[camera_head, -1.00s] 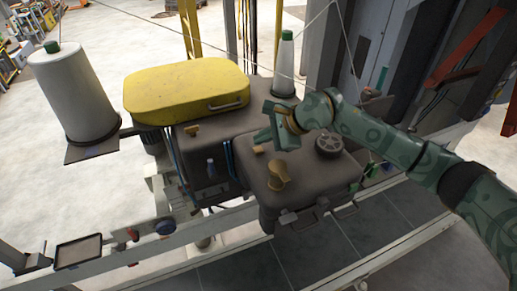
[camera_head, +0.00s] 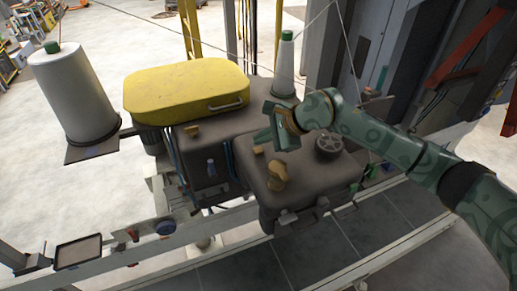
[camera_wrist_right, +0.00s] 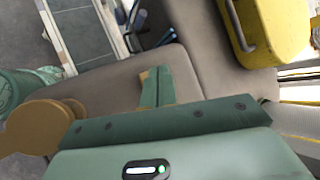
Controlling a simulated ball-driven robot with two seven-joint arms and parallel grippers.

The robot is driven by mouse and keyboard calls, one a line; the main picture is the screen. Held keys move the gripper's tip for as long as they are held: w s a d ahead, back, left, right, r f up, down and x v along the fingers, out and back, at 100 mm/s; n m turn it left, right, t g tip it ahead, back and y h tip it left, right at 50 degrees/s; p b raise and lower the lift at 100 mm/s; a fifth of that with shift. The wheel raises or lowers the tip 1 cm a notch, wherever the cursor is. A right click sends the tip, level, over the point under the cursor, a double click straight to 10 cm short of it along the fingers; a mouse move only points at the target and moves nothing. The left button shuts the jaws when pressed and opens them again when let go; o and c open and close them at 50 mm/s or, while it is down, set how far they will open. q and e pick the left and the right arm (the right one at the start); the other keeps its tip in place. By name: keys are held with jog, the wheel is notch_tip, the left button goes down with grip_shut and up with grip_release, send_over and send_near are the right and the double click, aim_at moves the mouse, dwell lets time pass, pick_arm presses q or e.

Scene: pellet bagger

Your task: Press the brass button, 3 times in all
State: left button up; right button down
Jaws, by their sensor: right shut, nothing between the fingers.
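On the dark grey-brown machine housing (camera_head: 255,195), a small brass block (camera_head: 258,150), which looks like the button, stands near the top edge of the front box. My right gripper (camera_head: 263,135) is shut and empty, its fingertips just above and behind this block in the head view. In the right wrist view the shut green fingers (camera_wrist_right: 156,87) point at the housing, with slivers of tan showing at their edges. The fingers hide what lies under them, so I cannot tell whether they touch the button. My left gripper is not in view.
A larger brass knob (camera_head: 277,177), a dark handwheel (camera_head: 329,145) and another brass piece (camera_head: 191,131) are on the housing. A yellow lid (camera_head: 185,90) lies behind. A white spool (camera_head: 72,95) stands left, a white cone (camera_head: 285,65) at the back.

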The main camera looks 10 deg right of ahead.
aim_at(263, 150)
dwell(0.4)
jog(key=shift+f+b, duration=0.4)
jog(key=shift+b, duration=0.1)
jog(key=shift+f+b, duration=0.5)
jog(key=shift+f, duration=0.05)
dwell(0.5)
jog(key=shift+r+p, duration=0.55)
jog(key=shift+r, duration=0.45)
notch_tip(263, 150, up, 6)
jog(key=p, duration=0.3)
dwell(2.3)
